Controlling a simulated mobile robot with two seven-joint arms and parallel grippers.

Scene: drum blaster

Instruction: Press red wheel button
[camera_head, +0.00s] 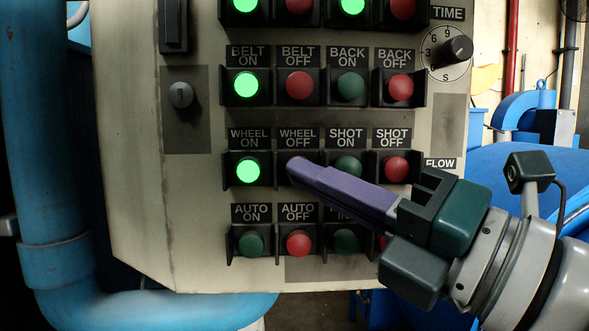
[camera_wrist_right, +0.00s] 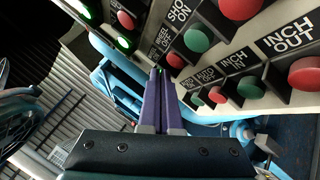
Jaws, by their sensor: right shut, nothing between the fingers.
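The control panel (camera_head: 140,130) carries rows of labelled buttons. The red wheel off button (camera_wrist_right: 175,61) shows beside my fingertips in the right wrist view; in the head view the fingertips cover nearly all of it, below its WHEEL OFF label (camera_head: 297,139). My right gripper (camera_head: 297,168) is shut and empty, its purple fingers pointing left and slightly up at that button. Its tip is at or very close to the button; I cannot tell whether it touches. The wheel on button (camera_head: 248,170) to the left glows green. My left gripper is not in view.
The shot on button (camera_head: 348,168) and red shot off button (camera_head: 396,169) lie right of the fingertips. The auto off button (camera_head: 298,243) is just below, the belt off button (camera_head: 299,85) above. A blue pipe (camera_head: 40,150) stands at the left.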

